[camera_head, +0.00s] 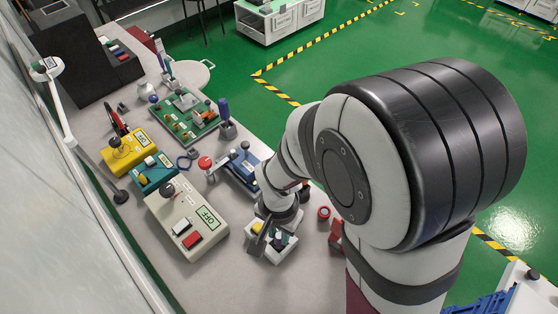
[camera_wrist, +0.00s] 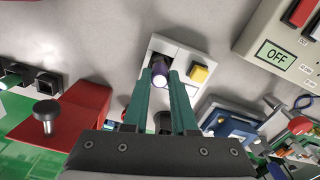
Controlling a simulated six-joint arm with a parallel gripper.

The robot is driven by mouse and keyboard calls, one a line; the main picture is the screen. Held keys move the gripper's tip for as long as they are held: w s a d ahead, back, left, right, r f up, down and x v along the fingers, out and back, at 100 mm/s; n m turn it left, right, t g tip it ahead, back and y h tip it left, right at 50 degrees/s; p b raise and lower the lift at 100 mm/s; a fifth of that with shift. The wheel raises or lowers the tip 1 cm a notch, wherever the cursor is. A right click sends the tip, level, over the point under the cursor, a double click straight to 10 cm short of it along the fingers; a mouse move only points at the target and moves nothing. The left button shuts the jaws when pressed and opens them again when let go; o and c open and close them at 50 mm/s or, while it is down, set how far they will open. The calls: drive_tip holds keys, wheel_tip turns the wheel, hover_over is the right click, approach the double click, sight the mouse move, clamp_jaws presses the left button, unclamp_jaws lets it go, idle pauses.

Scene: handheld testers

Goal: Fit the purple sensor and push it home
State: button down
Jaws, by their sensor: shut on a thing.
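The purple sensor (camera_wrist: 159,65) is a short dark purple cylinder with a bright white end, seen in the wrist view. My gripper (camera_wrist: 161,80) is shut on it, with a green finger on either side. The sensor is in front of a pale housing (camera_wrist: 184,52) with a dark opening (camera_wrist: 163,49) and a yellow button (camera_wrist: 199,74) to the right. The sensor overlaps the opening; I cannot tell how deep it sits. In the head view my gripper (camera_head: 272,226) is over the small pale housing (camera_head: 279,254), and my arm and wrist hide the sensor.
A large pale box marked OFF (camera_head: 187,222) stands left of the housing. A blue device (camera_head: 241,167) is behind it. The bench front (camera_head: 240,290) is clear.

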drive_tip(key=shift+f, duration=1.25)
drive_tip(key=c, duration=0.6)
unclamp_jaws()
drive_tip(key=shift+c, duration=0.2)
drive_tip(key=shift+r, duration=0.1)
wheel_tip(320, 180, up, 16)
drive_tip(key=s+d+y, duration=0.1)
drive_tip(key=s+d, duration=0.6)
drive_tip(key=s, duration=0.4)
drive_tip(key=shift+s+r+y, duration=0.25)
drive_tip(key=shift+r+y, duration=0.05)
drive_tip(key=shift+y, duration=0.1)
